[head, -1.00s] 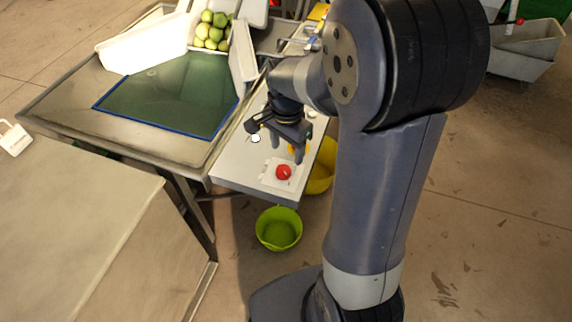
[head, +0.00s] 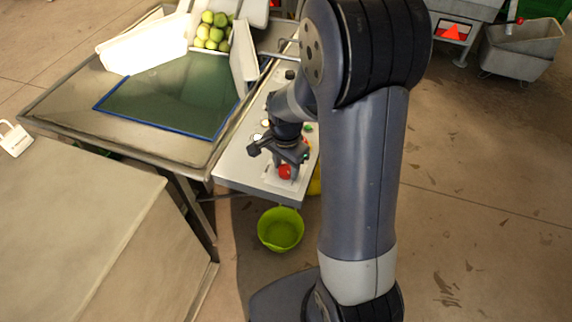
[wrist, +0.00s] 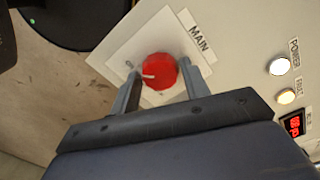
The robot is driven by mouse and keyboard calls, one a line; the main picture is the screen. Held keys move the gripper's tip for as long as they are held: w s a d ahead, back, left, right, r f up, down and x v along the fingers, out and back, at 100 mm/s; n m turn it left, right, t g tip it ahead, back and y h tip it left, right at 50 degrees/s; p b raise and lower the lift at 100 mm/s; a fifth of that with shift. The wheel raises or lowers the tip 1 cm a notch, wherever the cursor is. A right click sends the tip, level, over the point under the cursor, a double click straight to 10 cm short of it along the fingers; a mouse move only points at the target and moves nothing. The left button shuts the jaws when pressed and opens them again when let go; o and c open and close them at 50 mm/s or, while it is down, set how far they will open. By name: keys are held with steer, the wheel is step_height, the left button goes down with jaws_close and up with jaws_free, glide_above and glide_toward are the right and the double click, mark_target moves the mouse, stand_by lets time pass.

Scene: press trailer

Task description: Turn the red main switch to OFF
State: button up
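The red main switch (wrist: 160,71) is a round red knob with a pale mark, on a white square plate (wrist: 118,47) labelled MAIN. In the wrist view my gripper (wrist: 160,78) has its two fingers on either side of the knob, with small gaps that make contact hard to tell. In the head view the switch (head: 285,172) sits near the front end of the grey control panel (head: 232,174), and my gripper (head: 285,168) is right above it, pointing down. The fingers are apart. The OFF marking cannot be read.
White lamps (wrist: 279,66) and a red digital display (wrist: 294,124) are on the panel beside the switch. A green bucket (head: 280,232) stands on the floor below. A metal table with a dark green mat (head: 172,98) is at the left, with several apples (head: 212,32) behind.

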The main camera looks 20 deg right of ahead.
steer(key=c, duration=0.6)
steer(key=n, duration=0.7)
steer(key=shift+n, duration=0.3)
steer(key=n, duration=1)
stand_by(0.3)
